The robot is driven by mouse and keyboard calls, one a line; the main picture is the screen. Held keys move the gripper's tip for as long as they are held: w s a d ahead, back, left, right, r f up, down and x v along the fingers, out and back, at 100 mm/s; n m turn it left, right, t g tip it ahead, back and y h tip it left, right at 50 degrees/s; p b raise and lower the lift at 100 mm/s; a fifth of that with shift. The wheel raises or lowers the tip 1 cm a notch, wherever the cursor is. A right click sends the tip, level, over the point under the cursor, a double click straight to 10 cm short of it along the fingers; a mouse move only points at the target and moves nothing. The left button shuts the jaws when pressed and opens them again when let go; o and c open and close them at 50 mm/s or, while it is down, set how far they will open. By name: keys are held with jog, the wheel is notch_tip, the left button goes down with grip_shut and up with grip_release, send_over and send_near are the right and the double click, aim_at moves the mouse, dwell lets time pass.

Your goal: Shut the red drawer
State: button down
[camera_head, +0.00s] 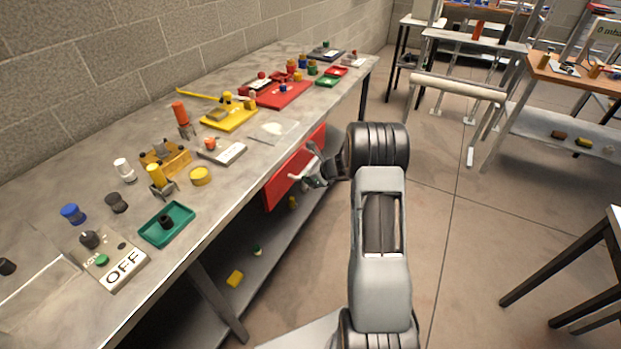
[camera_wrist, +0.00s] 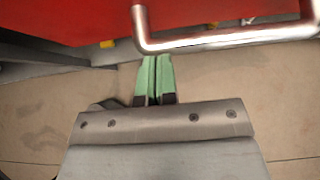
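The red drawer (camera_head: 286,178) is under the front edge of the workbench. In the head view its red front shows just below the tabletop, and how far it stands out is hard to tell. In the wrist view the red front (camera_wrist: 75,22) fills the top, with a metal bar handle (camera_wrist: 225,40) across it. My gripper (camera_head: 312,165) is in front of the drawer, close to the handle. In the wrist view its green fingertips (camera_wrist: 155,62) are together with nothing between them. They point at the drawer just below the handle's left end; contact cannot be told.
The grey workbench (camera_head: 330,95) runs along a brick wall and holds several tools, coloured trays and an OFF switch plate (camera_head: 120,270). A lower shelf with a yellow block (camera_head: 235,279) lies beneath it. Open floor (camera_head: 450,240) is to the right, with a dark-legged table beyond.

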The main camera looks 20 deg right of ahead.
jog(key=shift+w+a+r, duration=0.1)
jog(key=shift+a, duration=0.15)
jog(key=s+d+r, duration=0.6)
jog(key=s+d, duration=0.2)
jog(key=s, duration=0.1)
jog(key=s+a+f+n+g, duration=0.2)
jog(key=s+f+n+g, duration=0.1)
jog(key=s+n, duration=0.25)
jog(key=s+a+r+n+h+p, duration=0.2)
jog(key=s+a+r+n+h, duration=0.1)
jog(key=s+a+r+n, duration=0.5)
jog(key=s+a+r+n+g+h+p, duration=0.1)
jog(key=s+a+r+n+h+p, duration=0.2)
jog(key=s+a+r+n, duration=0.5)
notch_tip(320, 180, up, 4)
jog(key=a+n, duration=0.1)
jog(key=n, duration=0.6)
jog(key=shift+s, duration=0.2)
